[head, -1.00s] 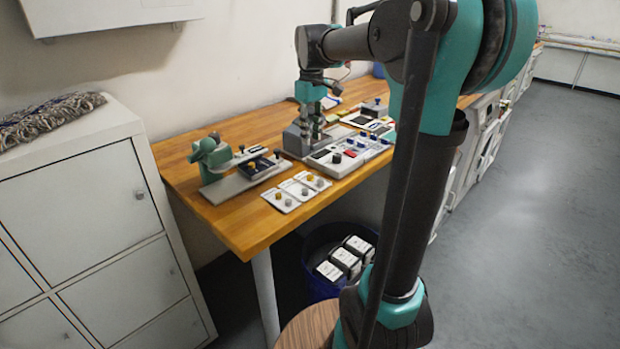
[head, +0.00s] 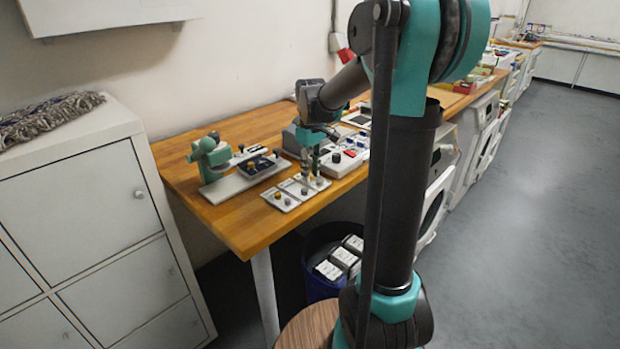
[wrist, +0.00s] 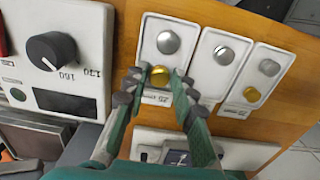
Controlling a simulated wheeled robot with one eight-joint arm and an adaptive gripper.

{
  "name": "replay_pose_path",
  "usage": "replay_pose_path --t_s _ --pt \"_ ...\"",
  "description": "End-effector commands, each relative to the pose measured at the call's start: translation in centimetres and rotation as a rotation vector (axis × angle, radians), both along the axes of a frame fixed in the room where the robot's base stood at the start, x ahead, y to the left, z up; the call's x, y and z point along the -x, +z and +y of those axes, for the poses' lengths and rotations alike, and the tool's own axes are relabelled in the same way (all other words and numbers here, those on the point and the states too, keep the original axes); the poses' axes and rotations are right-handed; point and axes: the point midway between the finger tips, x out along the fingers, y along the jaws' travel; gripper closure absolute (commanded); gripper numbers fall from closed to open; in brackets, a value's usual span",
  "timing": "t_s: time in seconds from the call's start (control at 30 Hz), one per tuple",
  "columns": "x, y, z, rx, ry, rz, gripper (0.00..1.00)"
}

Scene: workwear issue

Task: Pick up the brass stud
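A brass stud (wrist: 160,76) sits on the lower part of a white card or tray (wrist: 147,53) at the left of the row in the wrist view, below a silver stud (wrist: 168,42). My gripper (wrist: 159,84) is open, with one fingertip on each side of this brass stud; I cannot tell whether they touch it. In the head view my gripper (head: 311,177) hangs over the right end of the row. A second brass stud (wrist: 252,94) lies on the far right tray in the wrist view, beside a silver stud (wrist: 268,67).
The middle tray holds a silver stud (wrist: 224,55). A device with a black knob (wrist: 50,51) stands close left of my fingers in the wrist view. A green press-like fixture (head: 212,160) stands at the bench's left. The bench's front edge is near the trays.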

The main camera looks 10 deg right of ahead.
Motion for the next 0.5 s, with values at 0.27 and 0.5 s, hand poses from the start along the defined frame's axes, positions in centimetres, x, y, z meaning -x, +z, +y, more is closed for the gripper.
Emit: replay_pose_path --t_s 0.27,0.5 --pt "0.01 -0.33 0.00 0.000 0.000 0.000 0.74" --pt "0.01 -0.32 0.00 0.000 0.000 0.000 0.94"
